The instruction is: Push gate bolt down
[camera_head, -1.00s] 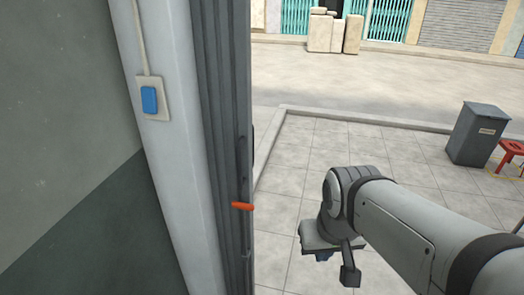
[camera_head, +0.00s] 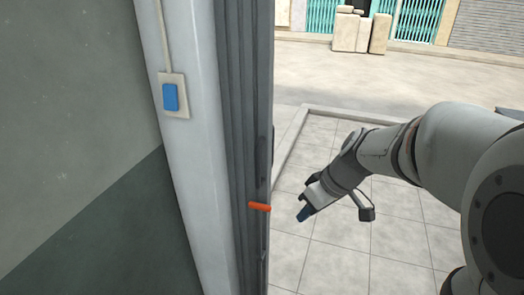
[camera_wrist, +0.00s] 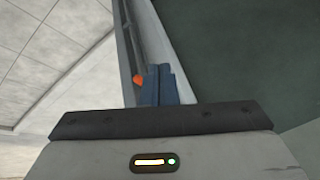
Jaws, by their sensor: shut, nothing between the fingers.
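The gate bolt has an orange handle (camera_head: 259,206) that sticks out to the right from the edge of the grey folded gate (camera_head: 245,120) in the head view. My gripper (camera_head: 303,215) is just right of the handle and slightly lower in the picture, with a visible gap between them. In the wrist view the orange handle (camera_wrist: 138,79) shows just left of the blue fingertips of my gripper (camera_wrist: 159,72), which are together and empty. Part of the handle may be hidden behind the fingers there.
A white pillar (camera_head: 190,170) with a blue switch (camera_head: 171,97) stands left of the gate. Tiled pavement (camera_head: 320,255) is open to the right, bounded by a low kerb (camera_head: 340,113). Beige blocks (camera_head: 362,32) stand far off across the road.

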